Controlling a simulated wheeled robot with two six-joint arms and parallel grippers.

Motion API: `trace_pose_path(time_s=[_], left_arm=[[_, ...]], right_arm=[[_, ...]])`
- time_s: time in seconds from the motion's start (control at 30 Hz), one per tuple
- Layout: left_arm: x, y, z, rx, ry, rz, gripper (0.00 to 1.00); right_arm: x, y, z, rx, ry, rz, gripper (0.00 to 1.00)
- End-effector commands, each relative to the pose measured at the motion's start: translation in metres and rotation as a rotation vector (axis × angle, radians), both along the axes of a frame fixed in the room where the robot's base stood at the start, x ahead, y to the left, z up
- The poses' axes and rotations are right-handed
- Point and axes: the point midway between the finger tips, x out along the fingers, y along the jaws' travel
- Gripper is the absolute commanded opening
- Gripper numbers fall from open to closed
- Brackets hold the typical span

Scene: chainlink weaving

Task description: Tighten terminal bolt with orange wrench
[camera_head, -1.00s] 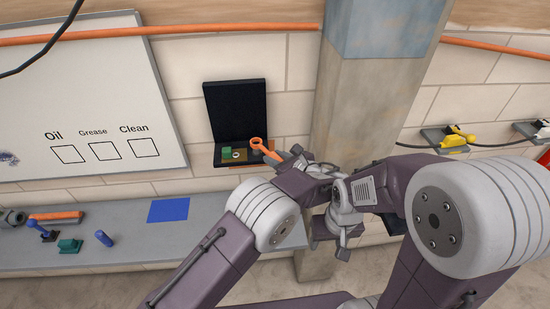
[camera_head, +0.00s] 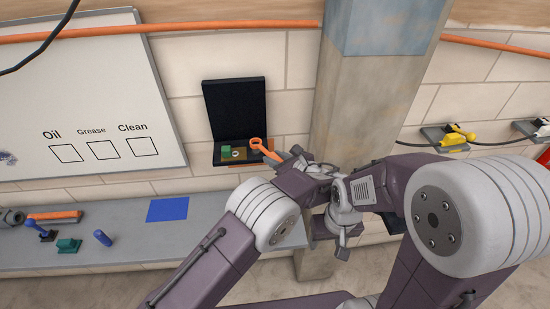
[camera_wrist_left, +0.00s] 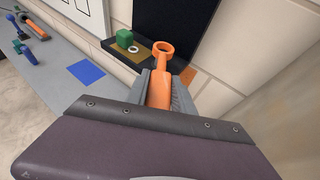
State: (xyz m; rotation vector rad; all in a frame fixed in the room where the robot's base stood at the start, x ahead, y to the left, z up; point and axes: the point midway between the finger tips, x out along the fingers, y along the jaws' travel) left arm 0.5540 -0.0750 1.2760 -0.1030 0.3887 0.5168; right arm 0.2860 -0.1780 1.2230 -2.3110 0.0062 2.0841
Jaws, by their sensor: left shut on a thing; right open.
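My left gripper (camera_head: 288,160) is shut on the handle of an orange wrench (camera_head: 263,147), whose ring end points to the open black box (camera_head: 235,112) on the wall. In the left wrist view the handle of the wrench (camera_wrist_left: 160,86) lies between the two fingers. The ring end hangs over the box's front right part, apart from the pale ring-shaped terminal bolt (camera_head: 237,154) to its left. The terminal bolt also shows in the left wrist view (camera_wrist_left: 133,49). My right gripper (camera_head: 331,236) is open and empty, low by the pillar, partly hidden by my arms.
A green block (camera_head: 226,151) sits beside the bolt in the box. A grey shelf (camera_head: 130,240) below carries a blue square (camera_head: 168,210) and several tools. A concrete pillar (camera_head: 368,100) stands right of the box. Yellow and white plugs hang on the right wall.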

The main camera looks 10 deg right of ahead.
Motion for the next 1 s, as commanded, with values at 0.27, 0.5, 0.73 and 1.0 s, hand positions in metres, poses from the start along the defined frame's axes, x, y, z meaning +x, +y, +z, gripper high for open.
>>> trace_pose_path(time_s=[0.27,0.5,0.73,1.0], left_arm=[[0.000,0.000,-0.009,0.000,-0.001,0.000,0.00],[0.000,0.000,-0.017,0.000,-0.001,0.000,0.00],[0.000,0.000,-0.024,0.000,-0.001,0.000,0.00],[0.000,0.000,-0.026,0.000,-0.001,0.000,0.00]], right_arm=[[0.000,0.000,-0.007,0.000,0.000,0.000,0.53],[0.000,0.000,-0.013,0.000,0.000,0.000,0.53],[0.000,0.000,-0.018,0.000,0.000,0.000,0.53],[0.000,0.000,-0.019,0.000,0.000,0.000,0.53]])
